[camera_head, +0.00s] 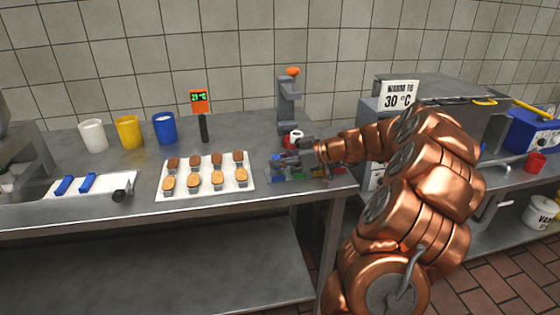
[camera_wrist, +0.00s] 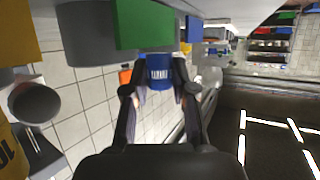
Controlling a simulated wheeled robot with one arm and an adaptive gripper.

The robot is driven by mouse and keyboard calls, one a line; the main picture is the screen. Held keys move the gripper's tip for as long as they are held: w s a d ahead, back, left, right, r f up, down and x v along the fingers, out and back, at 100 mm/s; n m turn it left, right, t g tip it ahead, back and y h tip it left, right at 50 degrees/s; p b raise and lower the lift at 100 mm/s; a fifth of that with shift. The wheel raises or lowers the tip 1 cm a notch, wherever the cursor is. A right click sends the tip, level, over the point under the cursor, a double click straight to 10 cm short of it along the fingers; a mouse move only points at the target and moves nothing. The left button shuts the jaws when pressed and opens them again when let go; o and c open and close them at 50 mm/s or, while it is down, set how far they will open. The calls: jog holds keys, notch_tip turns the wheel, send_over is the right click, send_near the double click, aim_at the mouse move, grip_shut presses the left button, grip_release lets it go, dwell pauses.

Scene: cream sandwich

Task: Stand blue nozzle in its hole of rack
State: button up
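My gripper (camera_head: 284,159) reaches in from the right, low over the right end of the counter, at the rack. In the wrist view, its two dark fingers (camera_wrist: 160,82) stand on either side of a blue piece with white lettering, which I take to be the blue nozzle (camera_wrist: 158,70). The fingers look closed on it. The rack (camera_head: 272,177) has coloured parts and lies partly hidden under my gripper. Coloured blocks of it, one green (camera_wrist: 143,22), show close at the top of the wrist view. The nozzle's hole and its lower end cannot be made out.
A grey stand with an orange top (camera_head: 288,100) rises just behind the rack. A white tray of sandwich pieces (camera_head: 250,184) lies to its left. A large machine (camera_head: 440,88) is at right.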

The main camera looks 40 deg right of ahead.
jog(key=o, duration=0.4)
jog(key=shift+r, duration=0.2)
jog(key=b+v, duration=0.1)
jog(key=v, duration=1.1)
